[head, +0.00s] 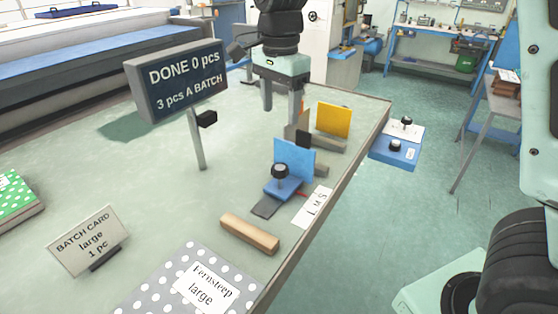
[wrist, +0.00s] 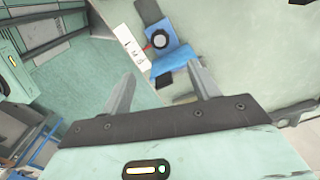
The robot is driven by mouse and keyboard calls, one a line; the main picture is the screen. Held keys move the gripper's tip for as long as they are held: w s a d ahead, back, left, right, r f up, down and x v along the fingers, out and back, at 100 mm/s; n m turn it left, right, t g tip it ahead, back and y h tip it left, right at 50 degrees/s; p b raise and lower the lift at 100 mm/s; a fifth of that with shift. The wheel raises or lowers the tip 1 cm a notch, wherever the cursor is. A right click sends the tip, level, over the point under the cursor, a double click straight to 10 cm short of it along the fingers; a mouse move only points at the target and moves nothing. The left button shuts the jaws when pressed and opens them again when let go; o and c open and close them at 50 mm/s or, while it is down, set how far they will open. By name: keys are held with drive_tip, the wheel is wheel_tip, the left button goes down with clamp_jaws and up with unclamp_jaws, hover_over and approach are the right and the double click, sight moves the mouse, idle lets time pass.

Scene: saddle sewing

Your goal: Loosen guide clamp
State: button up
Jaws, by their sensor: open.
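The guide clamp is a black round knob (head: 280,171) on a blue sliding block (head: 283,189) with an upright blue plate (head: 297,158). It stands on the table beside a white card marked L M S (head: 314,206). In the wrist view the knob (wrist: 160,40) lies beyond my fingertips, with the blue plate (wrist: 174,62) nearer. My gripper (head: 282,108) is open and empty above the table, behind the blue plate in the head view. In the wrist view its fingers (wrist: 162,78) are spread apart, touching nothing visible. The knob's tightness cannot be seen.
A yellow upright plate (head: 333,120) stands behind the guide. A wooden bar (head: 250,232) and grey dotted fabric labelled large (head: 170,285) lie in front. A sign reading DONE 0 pcs (head: 178,82) and a batch card (head: 88,240) stand left. A blue button box (head: 397,145) is right.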

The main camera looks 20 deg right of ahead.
sight(280, 167)
wheel_tip(280, 167, down, 15)
drive_tip(key=shift+f+p, duration=0.1)
drive_tip(key=shift+p, duration=0.75)
drive_tip(key=c, duration=1)
